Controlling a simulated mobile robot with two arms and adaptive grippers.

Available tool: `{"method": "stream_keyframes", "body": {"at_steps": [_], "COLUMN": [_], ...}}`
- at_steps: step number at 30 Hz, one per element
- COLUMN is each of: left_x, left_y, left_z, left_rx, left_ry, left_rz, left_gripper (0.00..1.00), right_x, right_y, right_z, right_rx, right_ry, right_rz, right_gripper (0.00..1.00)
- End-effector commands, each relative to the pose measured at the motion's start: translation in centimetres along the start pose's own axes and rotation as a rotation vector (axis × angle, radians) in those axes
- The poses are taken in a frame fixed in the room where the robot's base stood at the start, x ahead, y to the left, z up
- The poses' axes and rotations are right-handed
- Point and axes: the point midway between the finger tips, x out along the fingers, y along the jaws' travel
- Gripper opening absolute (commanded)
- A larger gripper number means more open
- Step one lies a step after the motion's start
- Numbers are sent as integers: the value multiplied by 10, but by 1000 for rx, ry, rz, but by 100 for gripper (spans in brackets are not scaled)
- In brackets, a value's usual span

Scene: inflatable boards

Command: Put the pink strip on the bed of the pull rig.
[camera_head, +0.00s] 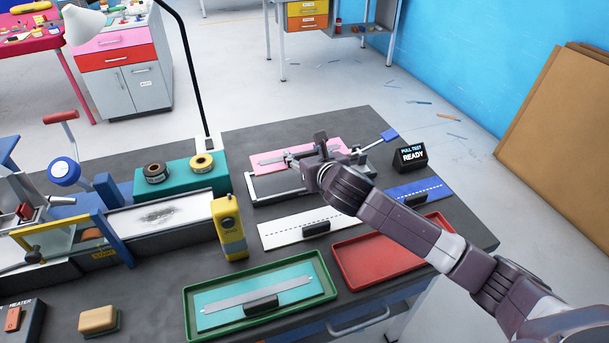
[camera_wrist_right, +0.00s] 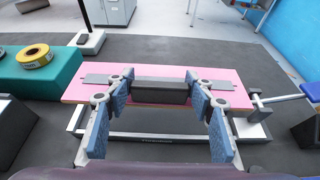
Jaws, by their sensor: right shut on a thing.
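The pink strip (camera_head: 290,150) lies flat at the pull rig, with a narrow grey strip along its top. In the right wrist view the pink strip (camera_wrist_right: 232,75) spans the rig from side to side. My right gripper (camera_head: 322,158) is shut on the dark block on top of the strip; the fingers (camera_wrist_right: 160,92) press its two ends. The pull rig (camera_head: 278,197) is a silver frame with a blue-ended lever (camera_head: 389,136) on the right. Its front bar (camera_wrist_right: 157,139) shows below the strip. I cannot tell whether the strip touches the bed. My left gripper is not in view.
A "PULL TEST READY" display (camera_head: 410,157) stands right of the rig. White (camera_head: 285,233) and blue (camera_head: 430,187) boards lie in front. A red tray (camera_head: 375,262) and green tray (camera_head: 188,305) are nearer. A teal block (camera_head: 187,180) with tape rolls stands left.

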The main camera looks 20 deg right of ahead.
Motion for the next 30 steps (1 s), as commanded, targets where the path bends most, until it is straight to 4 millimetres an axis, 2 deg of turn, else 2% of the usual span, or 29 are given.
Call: {"method": "stream_keyframes", "body": {"at_steps": [1,9,15,28,29,30], "left_x": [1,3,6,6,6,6], "left_y": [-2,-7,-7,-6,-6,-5], "left_z": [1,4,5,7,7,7], "left_rx": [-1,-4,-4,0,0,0], "left_ry": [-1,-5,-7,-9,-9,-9], "left_rz": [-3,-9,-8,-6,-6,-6], "left_gripper": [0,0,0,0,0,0], "right_x": [4,12,24,27,27,27], "right_y": [0,0,0,0,0,0], "right_z": [-10,-29,-58,-65,-66,-65], "right_rx": [2,2,3,0,0,0], "right_ry": [2,-2,2,-1,-1,-1], "right_rz": [1,0,1,0,0,0], "right_gripper": [20,20,20,20,51,56]}}
